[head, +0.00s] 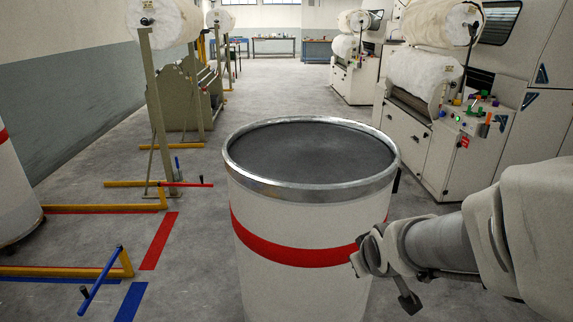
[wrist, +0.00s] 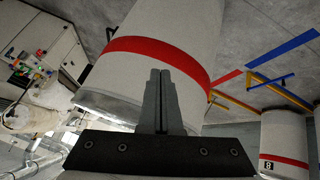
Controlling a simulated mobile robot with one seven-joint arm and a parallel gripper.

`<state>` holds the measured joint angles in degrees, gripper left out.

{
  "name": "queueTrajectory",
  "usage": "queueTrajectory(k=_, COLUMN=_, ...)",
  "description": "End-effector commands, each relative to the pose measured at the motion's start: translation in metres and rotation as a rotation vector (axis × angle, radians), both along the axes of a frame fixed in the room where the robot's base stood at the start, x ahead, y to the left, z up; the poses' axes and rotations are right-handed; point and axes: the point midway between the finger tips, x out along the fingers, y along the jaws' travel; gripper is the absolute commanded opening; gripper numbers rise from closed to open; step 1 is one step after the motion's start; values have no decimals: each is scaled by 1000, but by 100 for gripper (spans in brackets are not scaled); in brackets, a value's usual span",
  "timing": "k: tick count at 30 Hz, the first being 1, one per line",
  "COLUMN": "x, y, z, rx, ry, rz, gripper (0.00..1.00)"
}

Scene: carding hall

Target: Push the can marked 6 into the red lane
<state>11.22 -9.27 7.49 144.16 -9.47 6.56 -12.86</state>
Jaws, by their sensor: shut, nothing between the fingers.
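A large white can (head: 300,220) with a red band and a metal rim stands upright in the middle of the head view; no number shows on its visible side. It also fills the upper middle of the wrist view (wrist: 150,75). My gripper (wrist: 160,72) is shut and empty, with its fingers in front of this can's side; I cannot tell whether they touch it. In the head view my wrist is at the can's right side. The red floor line (head: 160,240) of the red lane lies left of the can, with yellow rails (head: 105,208) and a red-handled bar (head: 185,184).
A blue floor line (head: 130,302) and blue bar (head: 100,283) lie front left. Machines (head: 430,150) stand at right. The floor between is clear.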

Motion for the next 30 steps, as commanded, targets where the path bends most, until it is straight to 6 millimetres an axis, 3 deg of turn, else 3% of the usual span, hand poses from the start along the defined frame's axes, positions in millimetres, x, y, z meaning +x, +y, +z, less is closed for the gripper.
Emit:
queueTrajectory(k=1, x=8, y=-1, z=-18, rx=-6, ry=-1, rz=25, gripper=0)
queueTrajectory(k=6, x=36, y=2, z=-62, rx=-17, ry=-56, rz=130, gripper=0)
queueTrajectory(k=15, x=61, y=22, z=-134, rx=40, ry=-193, rz=279, gripper=0)
queueTrajectory(k=21, x=64, y=39, z=-170, rx=117, ry=-319, rz=325, gripper=0)
queueTrajectory(k=30, x=56, y=56, z=-199, rx=252, ry=-554, rz=271, gripper=0)
